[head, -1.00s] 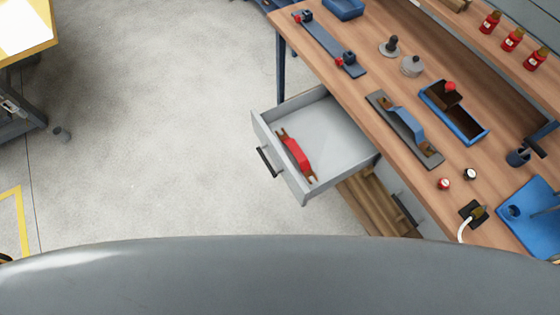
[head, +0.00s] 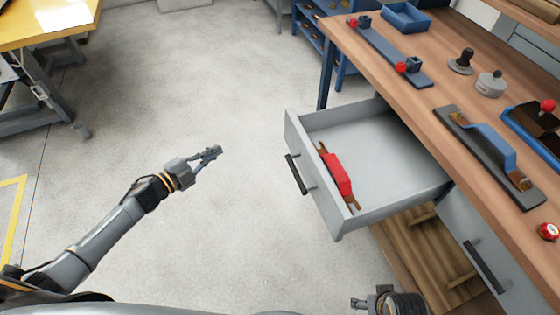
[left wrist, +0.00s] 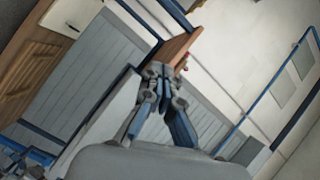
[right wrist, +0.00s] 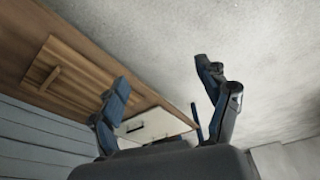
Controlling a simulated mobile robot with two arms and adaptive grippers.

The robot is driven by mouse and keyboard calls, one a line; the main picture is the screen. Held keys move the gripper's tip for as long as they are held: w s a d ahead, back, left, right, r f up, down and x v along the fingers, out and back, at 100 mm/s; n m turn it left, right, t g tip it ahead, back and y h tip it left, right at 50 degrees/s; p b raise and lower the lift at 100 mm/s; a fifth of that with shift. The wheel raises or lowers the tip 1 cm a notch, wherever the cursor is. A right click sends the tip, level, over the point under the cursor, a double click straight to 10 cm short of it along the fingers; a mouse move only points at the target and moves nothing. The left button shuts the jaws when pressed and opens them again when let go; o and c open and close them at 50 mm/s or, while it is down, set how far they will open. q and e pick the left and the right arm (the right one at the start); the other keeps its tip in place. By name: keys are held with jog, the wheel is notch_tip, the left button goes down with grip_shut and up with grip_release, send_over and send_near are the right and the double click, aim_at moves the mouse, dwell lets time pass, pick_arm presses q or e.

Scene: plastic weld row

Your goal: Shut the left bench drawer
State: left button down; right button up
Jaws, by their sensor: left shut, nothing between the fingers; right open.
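The left bench drawer (head: 395,185) is a light grey box pulled well out from under the wooden bench top, with a dark bar handle (head: 299,174) on its front. A red part with brown ends (head: 338,175) lies inside, close behind the front. My left gripper (head: 216,152) is shut and empty over the floor, to the left of the drawer front and apart from it. It also shows shut in the left wrist view (left wrist: 164,88). My right gripper (head: 358,303) is low in the head view, below the drawer; in the right wrist view (right wrist: 165,85) its fingers are spread, with nothing between them.
The bench top (head: 440,100) holds a blue part on a dark plate (head: 490,145), a blue tray (head: 405,17) and several other items. A grey front with a dark handle (head: 485,266) is right of the drawer. A yellow table (head: 45,22) stands far left. The floor between is clear.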

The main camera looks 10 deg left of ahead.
pick_arm(q)
jog(key=s+d+r+m+g+h+b, duration=0.3)
jog(key=d+r+m+g+h+b, duration=0.25)
jog(key=m, duration=0.45)
jog(key=b, duration=0.2)
send_near(290, 137)
jog(key=shift+h, duration=0.45)
jog(key=x, duration=0.7)
jog(key=shift+f, duration=0.25)
pick_arm(e)
jog(key=shift+t, duration=0.4)
jog(key=v, duration=0.5)
jog(key=shift+d+r, duration=0.2)
jog(key=shift+r, duration=0.15)
